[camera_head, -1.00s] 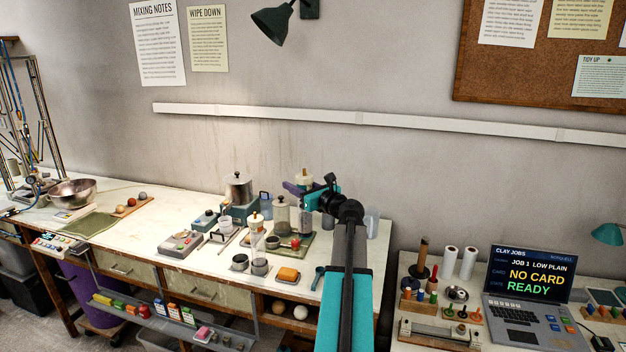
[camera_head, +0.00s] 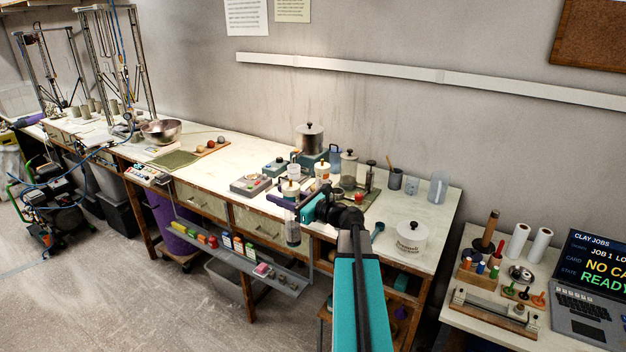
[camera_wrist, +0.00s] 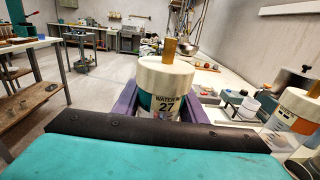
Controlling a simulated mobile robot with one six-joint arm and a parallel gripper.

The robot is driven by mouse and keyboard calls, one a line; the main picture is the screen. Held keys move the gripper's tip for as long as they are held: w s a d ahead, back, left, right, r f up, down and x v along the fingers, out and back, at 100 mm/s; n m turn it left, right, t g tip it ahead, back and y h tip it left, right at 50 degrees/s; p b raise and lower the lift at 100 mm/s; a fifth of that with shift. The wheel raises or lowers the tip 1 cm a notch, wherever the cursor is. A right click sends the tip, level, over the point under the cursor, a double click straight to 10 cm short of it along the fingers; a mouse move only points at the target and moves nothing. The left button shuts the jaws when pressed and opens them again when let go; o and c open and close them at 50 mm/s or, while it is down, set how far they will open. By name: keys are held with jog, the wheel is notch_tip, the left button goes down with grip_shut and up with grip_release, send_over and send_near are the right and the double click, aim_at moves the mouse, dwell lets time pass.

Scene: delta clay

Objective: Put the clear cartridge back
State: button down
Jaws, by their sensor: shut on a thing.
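My gripper (camera_head: 289,204) has purple fingers and is shut around the upper part of a clear cartridge (camera_head: 293,233). The cartridge is upright, with a cream cap and a peg on top. Its clear lower body hangs below the fingers, with grey matter at the bottom, in front of the bench's front edge. In the wrist view the cartridge (camera_wrist: 164,84) stands between the fingers, with a label reading "WATER % 27". Its lower part is hidden there by my arm.
A second cream-capped cartridge (camera_head: 322,170) stands on the bench behind my gripper; it also shows at the right of the wrist view (camera_wrist: 300,104). A white tub (camera_head: 412,238) stands right of my arm. A low shelf (camera_head: 270,277) with coloured boxes juts out below the bench.

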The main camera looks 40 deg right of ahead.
jog(key=s+a+f+n+g+y+b, duration=0.1)
jog(key=a+f+n+g+y, duration=0.1)
jog(key=a, duration=1)
jog(key=s+a+f+n+g+y+b, duration=0.1)
jog(key=a+f+n+g+y+b, duration=0.1)
jog(key=a+f, duration=0.5)
jog(key=s+a+f+n+g+y+b, duration=0.1)
jog(key=a+f+n+g+y, duration=0.1)
jog(key=a, duration=1.4)
notch_tip(320, 180, down, 3)
jog(key=n+y, duration=0.1)
jog(key=y, duration=0.2)
jog(key=shift+s+a+r+n+g+y+b, duration=0.2)
jog(key=shift+a+n+g+y+b, duration=0.1)
jog(key=shift+a+n+g+y, duration=0.1)
